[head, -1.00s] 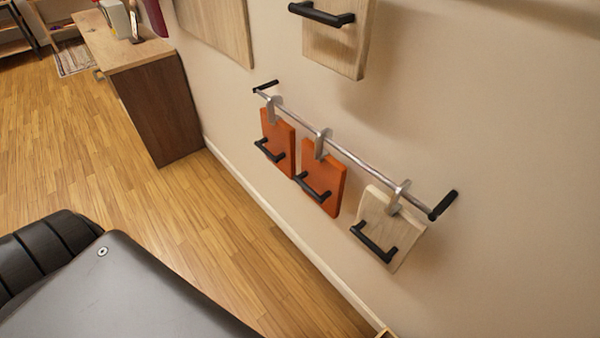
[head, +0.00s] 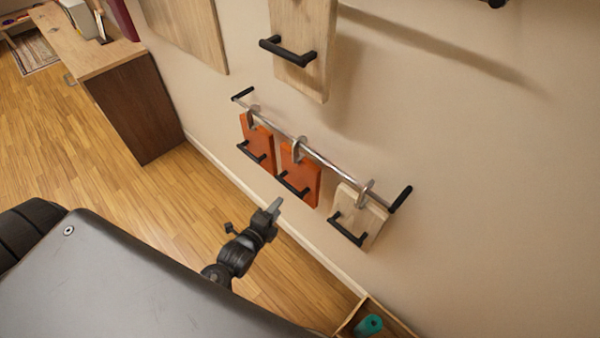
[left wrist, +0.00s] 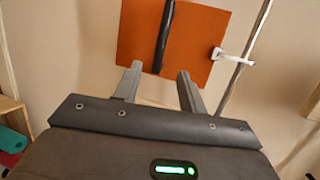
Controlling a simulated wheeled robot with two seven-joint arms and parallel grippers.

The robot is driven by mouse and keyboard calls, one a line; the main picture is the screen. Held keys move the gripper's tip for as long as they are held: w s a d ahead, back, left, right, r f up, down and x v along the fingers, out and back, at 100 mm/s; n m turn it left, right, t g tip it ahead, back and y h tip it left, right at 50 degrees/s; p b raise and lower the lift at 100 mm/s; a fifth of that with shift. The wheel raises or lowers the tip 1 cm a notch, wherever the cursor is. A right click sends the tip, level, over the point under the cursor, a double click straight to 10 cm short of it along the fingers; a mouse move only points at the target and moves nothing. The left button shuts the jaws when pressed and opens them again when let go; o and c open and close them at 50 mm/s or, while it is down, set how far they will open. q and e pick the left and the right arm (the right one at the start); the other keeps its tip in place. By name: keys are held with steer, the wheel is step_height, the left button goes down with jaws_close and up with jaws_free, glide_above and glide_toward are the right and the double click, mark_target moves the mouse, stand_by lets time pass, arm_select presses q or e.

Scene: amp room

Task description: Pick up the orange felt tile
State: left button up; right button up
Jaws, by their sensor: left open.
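Two orange tiles hang side by side from a metal rail on the wall, a left one (head: 257,142) and a middle one (head: 299,176), each on a silver clip and with a black bar handle. My left gripper (head: 275,206) is open and empty, in front of and below the middle tile. In the left wrist view, one orange tile (left wrist: 200,48) lies ahead of the open fingers (left wrist: 159,73), its black handle (left wrist: 164,38) between their tips in the picture. Contact does not show, and I cannot tell which tile this is. My right gripper is not in view.
A pale wooden tile (head: 358,214) hangs at the rail's right end. The rail (head: 320,157) stands off the wall. Larger wooden boards (head: 302,35) with a black handle are above. A wooden box (head: 399,327) with a teal roll (head: 368,325) stands below. A cabinet (head: 135,105) stands left.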

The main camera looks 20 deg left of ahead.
mark_target(291, 188)
arm_select(q)
steer(key=p+x, duration=0.1)
steer(key=x, duration=0.5)
steer(key=p+x, duration=0.1)
steer(key=x, duration=0.4)
steer(key=shift+a, duration=0.15)
steer(key=shift+s, duration=0.1)
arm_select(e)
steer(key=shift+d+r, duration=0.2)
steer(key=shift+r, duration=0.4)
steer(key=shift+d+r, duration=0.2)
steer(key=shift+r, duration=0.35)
arm_select(q)
jaws_close()
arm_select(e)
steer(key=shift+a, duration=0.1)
